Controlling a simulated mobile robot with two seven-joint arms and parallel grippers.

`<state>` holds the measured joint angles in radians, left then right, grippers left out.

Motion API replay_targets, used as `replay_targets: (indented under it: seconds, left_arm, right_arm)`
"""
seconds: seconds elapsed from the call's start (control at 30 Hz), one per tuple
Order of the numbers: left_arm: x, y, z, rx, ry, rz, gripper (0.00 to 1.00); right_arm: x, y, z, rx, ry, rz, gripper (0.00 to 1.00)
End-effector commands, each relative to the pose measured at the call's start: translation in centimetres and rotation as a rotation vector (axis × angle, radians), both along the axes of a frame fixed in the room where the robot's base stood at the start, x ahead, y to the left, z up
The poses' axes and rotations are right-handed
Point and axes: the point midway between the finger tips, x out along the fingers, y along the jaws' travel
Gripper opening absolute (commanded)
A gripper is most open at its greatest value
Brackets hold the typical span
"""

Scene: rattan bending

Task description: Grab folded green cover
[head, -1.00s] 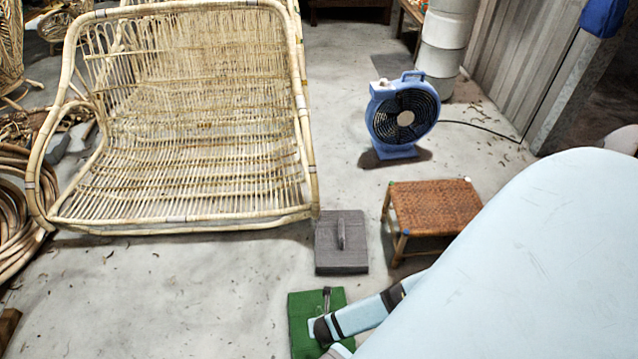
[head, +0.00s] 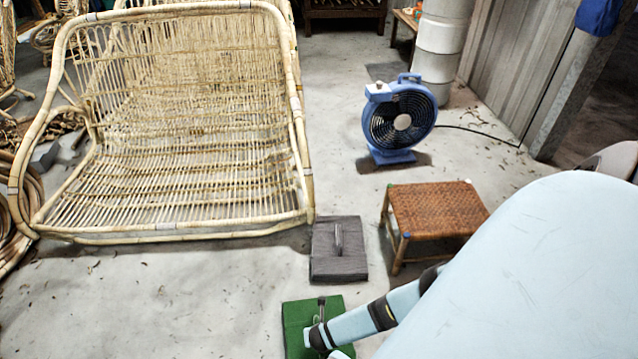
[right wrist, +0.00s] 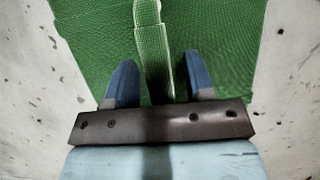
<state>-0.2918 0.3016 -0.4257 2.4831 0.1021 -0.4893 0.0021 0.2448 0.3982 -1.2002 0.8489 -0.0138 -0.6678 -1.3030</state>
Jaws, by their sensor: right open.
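The folded green cover (head: 294,317) lies flat on the concrete floor at the bottom middle of the head view. It has an upright strap handle, and it fills the top of the right wrist view (right wrist: 218,38). My right gripper (right wrist: 161,80) is open, with its two blue fingers apart over the cover. The green strap (right wrist: 151,42) runs between the fingers, with gaps on both sides. In the head view my right arm reaches in from the right and hides part of the cover. My left gripper is not in view.
A grey folded cover with a handle (head: 325,262) lies just beyond the green one. A woven stool (head: 435,208) stands to its right, a blue fan (head: 398,125) behind. A large rattan seat frame (head: 180,185) stands left. The floor at front left is clear.

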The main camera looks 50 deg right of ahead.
Motion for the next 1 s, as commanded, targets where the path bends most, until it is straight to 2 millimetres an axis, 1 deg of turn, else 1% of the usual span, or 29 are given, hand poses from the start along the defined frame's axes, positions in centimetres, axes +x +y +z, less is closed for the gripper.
replay_targets:
  seconds: [0.07,0.1,0.17,0.2,0.27,0.3,0.67,0.77,0.87,0.97,1.0]
  left_arm:
    - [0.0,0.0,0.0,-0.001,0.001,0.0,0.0]
    - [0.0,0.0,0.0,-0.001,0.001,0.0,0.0]
    - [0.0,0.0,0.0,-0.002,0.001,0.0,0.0]
    - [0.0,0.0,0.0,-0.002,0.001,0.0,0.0]
    - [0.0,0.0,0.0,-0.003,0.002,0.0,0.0]
    - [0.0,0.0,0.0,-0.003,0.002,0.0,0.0]
    - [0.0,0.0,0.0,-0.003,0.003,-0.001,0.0]
    - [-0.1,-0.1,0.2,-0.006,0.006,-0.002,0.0]
    - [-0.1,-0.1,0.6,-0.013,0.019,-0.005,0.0]
    - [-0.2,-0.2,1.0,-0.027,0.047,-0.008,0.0]
    - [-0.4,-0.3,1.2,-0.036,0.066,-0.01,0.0]
  right_arm:
    - [0.0,0.0,0.1,0.0,0.0,0.0,0.49]
    - [0.0,0.0,0.1,0.0,0.0,0.0,0.4]
    - [0.0,0.0,0.1,0.0,0.0,0.0,0.26]
    - [0.0,0.0,0.1,0.0,0.0,0.0,0.17]
    - [0.0,0.0,0.1,0.0,0.0,0.0,0.03]
    - [0.0,0.0,0.1,0.0,0.0,0.0,0.0]
    - [0.0,0.0,0.1,0.0,-0.001,0.0,0.0]
    - [0.0,0.0,0.4,0.0,-0.001,0.0,0.0]
    - [0.1,0.0,1.1,0.0,-0.001,0.0,0.0]
    - [0.0,0.0,2.4,0.001,-0.002,0.001,0.0]
    - [0.0,0.0,3.1,0.0,-0.001,0.0,0.0]
